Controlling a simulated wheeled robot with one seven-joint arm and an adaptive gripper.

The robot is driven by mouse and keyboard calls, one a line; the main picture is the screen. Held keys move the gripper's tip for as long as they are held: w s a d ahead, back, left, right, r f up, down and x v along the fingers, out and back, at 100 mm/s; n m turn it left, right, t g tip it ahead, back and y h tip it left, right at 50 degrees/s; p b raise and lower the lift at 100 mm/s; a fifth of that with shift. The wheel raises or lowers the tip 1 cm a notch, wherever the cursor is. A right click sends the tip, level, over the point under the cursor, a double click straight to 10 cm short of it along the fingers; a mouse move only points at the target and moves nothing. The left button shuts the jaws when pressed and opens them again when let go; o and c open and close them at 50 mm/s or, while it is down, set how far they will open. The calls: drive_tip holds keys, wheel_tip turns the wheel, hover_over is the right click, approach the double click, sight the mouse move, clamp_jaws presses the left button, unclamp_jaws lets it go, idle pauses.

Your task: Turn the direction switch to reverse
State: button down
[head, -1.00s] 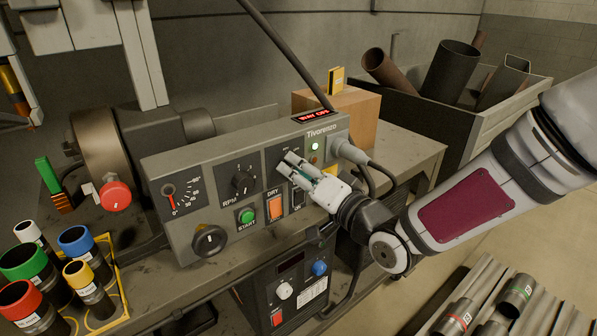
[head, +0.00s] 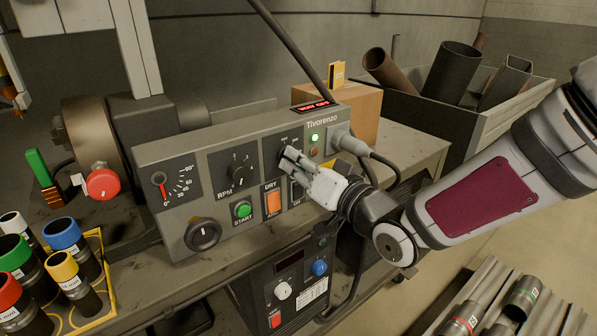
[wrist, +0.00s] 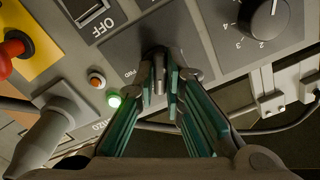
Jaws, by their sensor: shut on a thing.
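The direction switch (wrist: 157,58) is a dark knob on the grey control panel (head: 163,222), seen at the upper middle of the wrist view. A small FWD label (wrist: 128,74) is beside it. My gripper (head: 286,155) is at the panel's right part, and its fingers (wrist: 161,82) also show in the wrist view. They are shut on the switch knob, one on each side. In the head view the fingers hide most of the switch. I cannot tell exactly which way the knob points.
A red button (head: 103,183) and several coloured cylinders stand left.

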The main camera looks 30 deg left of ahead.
drive_tip(key=n+b, duration=0.5)
drive_tip(key=shift+f+n, duration=0.1)
drive_tip(key=shift+n, duration=0.2)
drive_tip(key=shift+d+b, duration=0.1)
drive_tip(key=shift+b, duration=0.2)
drive_tip(key=c, duration=1.7)
unclamp_jaws()
drive_tip(key=v, duration=1.2)
